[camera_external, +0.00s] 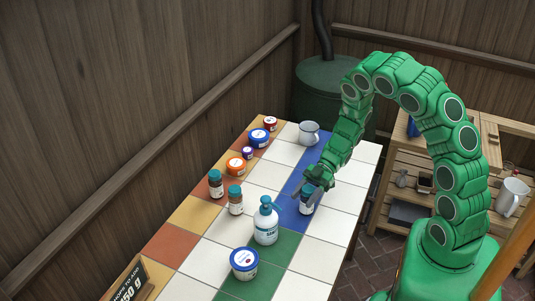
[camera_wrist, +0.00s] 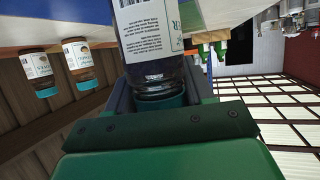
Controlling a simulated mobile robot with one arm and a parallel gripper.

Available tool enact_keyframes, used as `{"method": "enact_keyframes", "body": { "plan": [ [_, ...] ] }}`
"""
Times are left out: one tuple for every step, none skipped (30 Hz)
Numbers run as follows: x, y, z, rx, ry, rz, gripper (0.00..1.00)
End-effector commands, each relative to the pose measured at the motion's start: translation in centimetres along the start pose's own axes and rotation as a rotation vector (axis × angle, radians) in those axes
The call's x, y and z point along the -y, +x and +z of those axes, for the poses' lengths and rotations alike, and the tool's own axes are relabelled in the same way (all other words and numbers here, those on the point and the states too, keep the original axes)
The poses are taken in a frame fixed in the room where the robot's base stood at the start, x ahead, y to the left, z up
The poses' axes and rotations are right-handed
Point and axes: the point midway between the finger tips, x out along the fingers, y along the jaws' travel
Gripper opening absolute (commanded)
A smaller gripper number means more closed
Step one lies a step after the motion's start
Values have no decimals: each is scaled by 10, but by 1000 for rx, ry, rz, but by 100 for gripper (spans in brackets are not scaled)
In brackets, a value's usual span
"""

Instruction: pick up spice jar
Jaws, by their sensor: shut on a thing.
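The spice jar (camera_external: 306,204) is a small jar with a white label and dark contents, over the blue strip of the tiled table. In the wrist view the jar (camera_wrist: 150,40) fills the upper middle, upside down in the picture, with its teal lid towards me. My gripper (camera_external: 319,183) comes down from above and is shut around the lid end of the jar. The gripper's jaws (camera_wrist: 155,92) show on both sides of it. The jar's base lies outside the wrist view, and I cannot tell whether it touches the table.
Two similar teal-lidded jars (camera_external: 235,200) (camera_external: 216,184) stand to the left. A white pump bottle (camera_external: 265,224) stands close in front, with a blue-lidded tub (camera_external: 244,263) nearer. A grey mug (camera_external: 309,133) and several small tubs stand farther back. The table's right side (camera_external: 342,197) is clear.

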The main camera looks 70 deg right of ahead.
Motion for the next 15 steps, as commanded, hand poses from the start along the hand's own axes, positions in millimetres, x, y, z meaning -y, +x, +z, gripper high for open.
{"method": "enact_keyframes", "body": {
  "plan": [
    [0,0,0,0,0,0,25],
    [0,0,0,0,0,0,21],
    [0,0,0,0,0,0,18],
    [0,0,0,0,0,0,18],
    [0,0,0,0,0,0,18],
    [0,0,0,0,0,0,18],
    [0,0,0,0,0,0,18],
    [0,0,0,0,0,0,18],
    [0,0,0,0,0,0,18],
    [0,0,0,0,0,0,18],
    [0,0,-1,0,0,0,18],
    [0,-1,-2,1,0,0,18],
    [0,-1,-3,1,-1,0,18],
    [0,-2,-4,1,-1,0,18],
    [0,-3,-6,1,-1,1,18]
  ]
}}
